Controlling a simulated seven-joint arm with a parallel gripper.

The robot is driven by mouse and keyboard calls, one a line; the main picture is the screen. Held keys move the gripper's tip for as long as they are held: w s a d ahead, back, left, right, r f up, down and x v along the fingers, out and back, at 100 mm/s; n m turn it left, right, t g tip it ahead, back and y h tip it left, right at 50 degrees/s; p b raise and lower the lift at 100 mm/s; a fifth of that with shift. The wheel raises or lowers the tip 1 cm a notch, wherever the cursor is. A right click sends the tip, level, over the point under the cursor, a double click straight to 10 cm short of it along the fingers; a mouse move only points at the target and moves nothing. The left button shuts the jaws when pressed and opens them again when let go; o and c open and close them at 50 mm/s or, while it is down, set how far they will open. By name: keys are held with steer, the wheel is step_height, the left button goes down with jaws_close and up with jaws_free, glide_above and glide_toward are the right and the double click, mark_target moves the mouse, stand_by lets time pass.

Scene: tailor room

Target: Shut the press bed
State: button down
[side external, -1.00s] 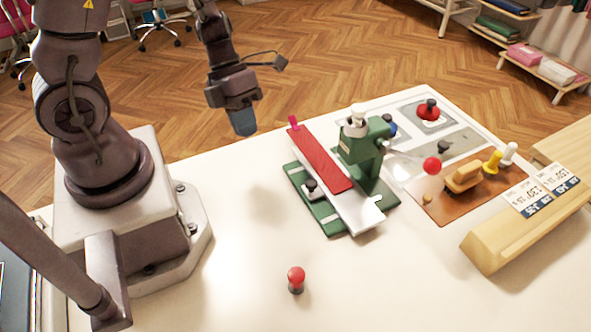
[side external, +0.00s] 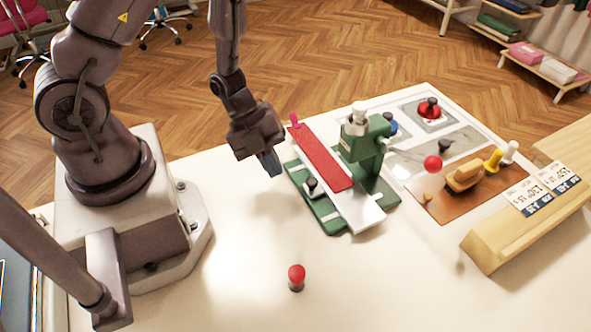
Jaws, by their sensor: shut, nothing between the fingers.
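The press (side external: 366,146) is green with a white knob on top and a green base plate on the table. Its bed (side external: 362,213) is a long pale plate with a red pad (side external: 322,162) on it, lying slantwise over the base beside the press head. A small pink-red tab (side external: 295,119) stands at the bed's far left end. A black knob (side external: 311,187) sits on the base left of the bed. My gripper (side external: 272,168) is shut and empty, pointing down just left of the bed, apart from it in the picture.
A red-topped knob (side external: 296,277) stands alone at the front. Right of the press are a brown board (side external: 443,204) with wooden and yellow-handled tools, a red knob (side external: 429,107) on a pale panel, and a wooden rail (side external: 500,238).

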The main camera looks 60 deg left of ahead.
mark_target(323, 184)
steer(key=shift+w+d+f, duration=0.3)
steer(key=shift+w+d, duration=0.1)
steer(key=shift+w, duration=0.2)
steer(key=shift+w+d+f, duration=0.25)
steer(key=shift+w+d, duration=0.1)
steer(key=shift+w, duration=0.3)
steer(key=shift+w+d+f, duration=0.3)
steer(key=shift+w+d, duration=0.1)
steer(key=shift+w, duration=0.2)
steer(key=shift+w, duration=2)
